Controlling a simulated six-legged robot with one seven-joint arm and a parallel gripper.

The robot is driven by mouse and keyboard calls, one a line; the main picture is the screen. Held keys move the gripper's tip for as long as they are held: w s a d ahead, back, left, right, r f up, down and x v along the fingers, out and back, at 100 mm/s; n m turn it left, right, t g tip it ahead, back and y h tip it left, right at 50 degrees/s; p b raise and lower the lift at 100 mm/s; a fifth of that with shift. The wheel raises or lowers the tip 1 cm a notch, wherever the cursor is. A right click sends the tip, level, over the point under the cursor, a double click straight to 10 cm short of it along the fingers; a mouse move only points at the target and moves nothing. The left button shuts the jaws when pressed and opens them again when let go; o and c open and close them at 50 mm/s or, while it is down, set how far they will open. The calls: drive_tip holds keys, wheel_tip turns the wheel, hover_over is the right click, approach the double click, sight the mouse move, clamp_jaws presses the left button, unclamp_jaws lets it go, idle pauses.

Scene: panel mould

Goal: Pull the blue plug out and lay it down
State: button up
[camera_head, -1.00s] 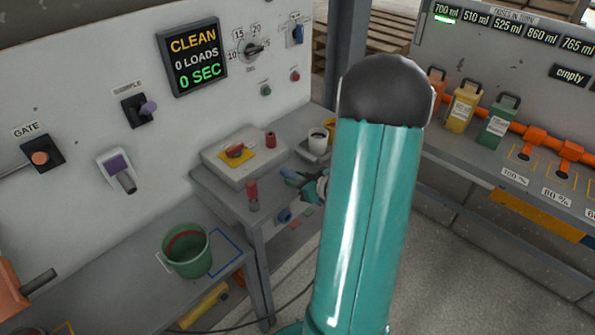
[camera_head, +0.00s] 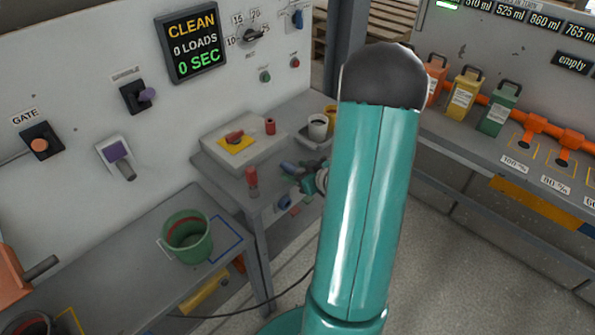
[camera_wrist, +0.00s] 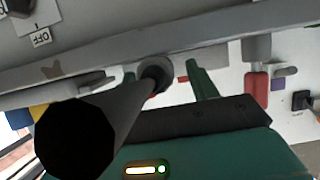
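The blue plug (camera_head: 284,201) shows as a small blue round shape under the front edge of the middle bench, low and partly shaded. My gripper (camera_head: 298,176) is beside that edge, just above and to the right of the plug, with its teal fingers apart. It looks empty and not touching the plug. In the wrist view two green fingers (camera_wrist: 168,82) stand apart, with a dark round part between and behind them. I cannot tell the plug in the wrist view.
The middle bench (camera_head: 228,184) holds a red-handled tool (camera_head: 252,182), a box with a yellow-plated red switch (camera_head: 236,142) and a pale cup (camera_head: 317,127). A green bucket (camera_head: 187,240) stands on the lower left bench (camera_head: 112,280). A dark cable hangs below. The floor at right is clear.

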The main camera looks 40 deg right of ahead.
drive_tip(key=shift+s, duration=0.1)
drive_tip(key=v, duration=1.3)
drive_tip(key=shift+s+r, duration=0.2)
drive_tip(key=shift+s, duration=0.05)
drive_tip(key=w+r+g+h, duration=0.2)
drive_tip(key=w+r+h, duration=0.2)
drive_tip(key=w+r, duration=0.45)
drive_tip(key=w+a+r+m+g+h, duration=0.1)
drive_tip(key=w+a+r+g+h, duration=0.1)
drive_tip(key=a+r, duration=0.4)
drive_tip(key=s+a+r+g+y, duration=0.1)
drive_tip(key=s+a+y, duration=0.1)
drive_tip(key=a, duration=0.7)
drive_tip(key=s+a+r+g+y, duration=0.1)
drive_tip(key=s+a, duration=0.4)
drive_tip(key=a, duration=0.3)
drive_tip(key=s+a+r+g+y, duration=0.1)
drive_tip(key=s+a, duration=0.3)
drive_tip(key=a, duration=0.5)
drive_tip(key=shift+a+n+g+y, duration=0.3)
drive_tip(key=shift+a+g+y, duration=0.15)
drive_tip(key=shift+y, duration=0.35)
